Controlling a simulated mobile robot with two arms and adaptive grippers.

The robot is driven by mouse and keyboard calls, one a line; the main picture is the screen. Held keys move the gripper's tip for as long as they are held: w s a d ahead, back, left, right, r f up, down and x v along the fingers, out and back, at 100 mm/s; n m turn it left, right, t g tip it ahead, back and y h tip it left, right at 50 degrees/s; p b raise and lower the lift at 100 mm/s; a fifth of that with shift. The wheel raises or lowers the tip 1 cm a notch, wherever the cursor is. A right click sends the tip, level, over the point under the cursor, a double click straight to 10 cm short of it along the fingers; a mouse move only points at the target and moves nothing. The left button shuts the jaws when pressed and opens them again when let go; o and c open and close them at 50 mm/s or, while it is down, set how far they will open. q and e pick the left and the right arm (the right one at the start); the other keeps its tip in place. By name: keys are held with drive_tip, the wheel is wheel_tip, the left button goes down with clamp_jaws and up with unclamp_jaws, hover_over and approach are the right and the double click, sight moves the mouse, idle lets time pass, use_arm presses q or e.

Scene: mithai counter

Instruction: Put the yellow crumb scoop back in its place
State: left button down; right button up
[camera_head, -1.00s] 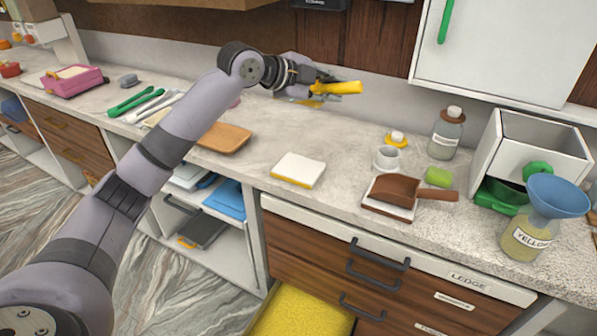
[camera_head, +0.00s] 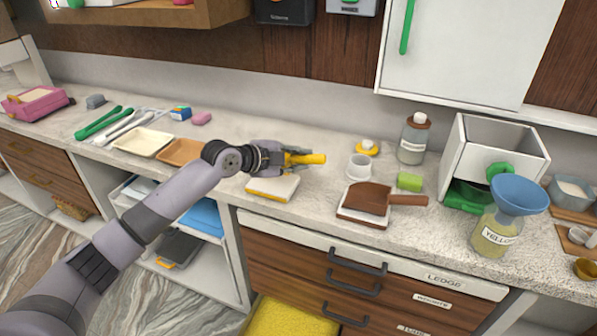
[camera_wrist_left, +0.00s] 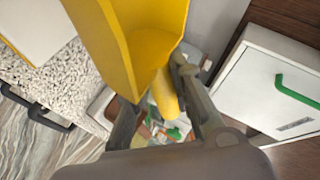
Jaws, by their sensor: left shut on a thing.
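My left gripper (camera_head: 284,158) is shut on the yellow crumb scoop (camera_head: 308,159). The scoop's yellow handle sticks out to the right of the jaws in the head view. In the left wrist view the scoop's yellow pan (camera_wrist_left: 135,40) faces the camera, with the handle between my fingers. The gripper hovers over the counter, just behind a white pad with a yellow edge (camera_head: 272,190). That pad is bare where it shows; its far side is partly hidden by my gripper. It also shows at the wrist view's upper left (camera_wrist_left: 35,28). My right gripper is out of view.
To the right, a brown scoop (camera_head: 368,198) lies on a similar white pad. Near it stand a white cup (camera_head: 359,168), a green block (camera_head: 410,181) and a bottle (camera_head: 414,140). A wooden tray (camera_head: 182,152) lies to the left. An open drawer (camera_head: 285,318) shows yellow below.

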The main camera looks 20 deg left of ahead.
use_arm(q)
drive_tip(key=shift+f, duration=2.3)
drive_tip(key=shift+f, duration=0.15)
drive_tip(key=c, duration=1.4)
unclamp_jaws()
drive_tip(key=shift+c, duration=0.2)
